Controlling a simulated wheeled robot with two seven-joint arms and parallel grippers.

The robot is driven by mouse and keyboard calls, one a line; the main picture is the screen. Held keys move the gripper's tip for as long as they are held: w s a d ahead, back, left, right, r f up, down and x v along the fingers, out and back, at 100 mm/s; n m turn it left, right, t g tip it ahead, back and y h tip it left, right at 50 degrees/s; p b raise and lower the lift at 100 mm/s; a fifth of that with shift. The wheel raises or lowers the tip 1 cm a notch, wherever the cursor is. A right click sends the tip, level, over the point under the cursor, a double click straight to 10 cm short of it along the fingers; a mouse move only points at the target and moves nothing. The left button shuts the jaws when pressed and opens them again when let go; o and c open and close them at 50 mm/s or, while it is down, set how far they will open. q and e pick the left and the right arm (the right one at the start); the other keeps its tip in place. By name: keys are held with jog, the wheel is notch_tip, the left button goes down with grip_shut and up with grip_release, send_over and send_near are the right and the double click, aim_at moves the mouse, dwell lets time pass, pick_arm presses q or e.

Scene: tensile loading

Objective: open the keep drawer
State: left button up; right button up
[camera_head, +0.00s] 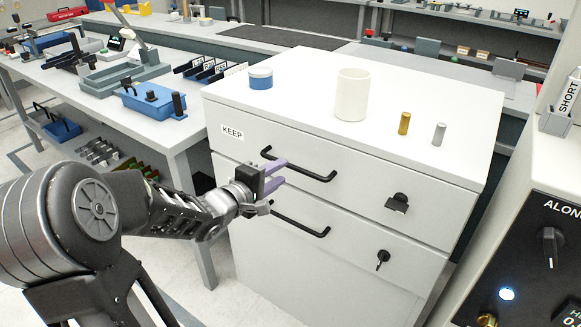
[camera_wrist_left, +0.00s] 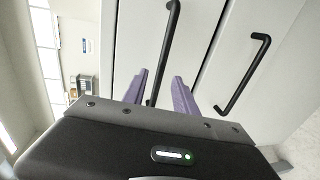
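The keep drawer (camera_head: 240,150) is the top drawer of a white cabinet, with a KEEP label (camera_head: 232,132) at its upper left. It looks shut. Its black bar handle (camera_head: 310,173) runs across the front and also shows in the left wrist view (camera_wrist_left: 171,40). My left gripper (camera_head: 279,177) has purple fingers and is open, close to the left part of this handle. In the left wrist view the near end of the bar shows between the fingers (camera_wrist_left: 160,82); I cannot tell whether they touch it. My right gripper is not in view.
A lower drawer has its own black handle (camera_head: 300,220) just below. A lock with a key (camera_head: 383,259) sits on its front. On the cabinet top stand a blue-and-white jar (camera_head: 260,78), a white cup (camera_head: 352,95), a brass cylinder (camera_head: 404,123) and a grey cylinder (camera_head: 438,134).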

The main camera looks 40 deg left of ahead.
aim_at(289, 167)
pick_arm(q)
jog(key=w, duration=0.2)
jog(key=w+f, duration=0.1)
jog(key=w, duration=0.2)
jog(key=shift+w+a+f+b, duration=0.1)
jog(key=shift+w+b, duration=0.2)
jog(key=shift+c, duration=0.4)
grip_shut()
dwell(0.7)
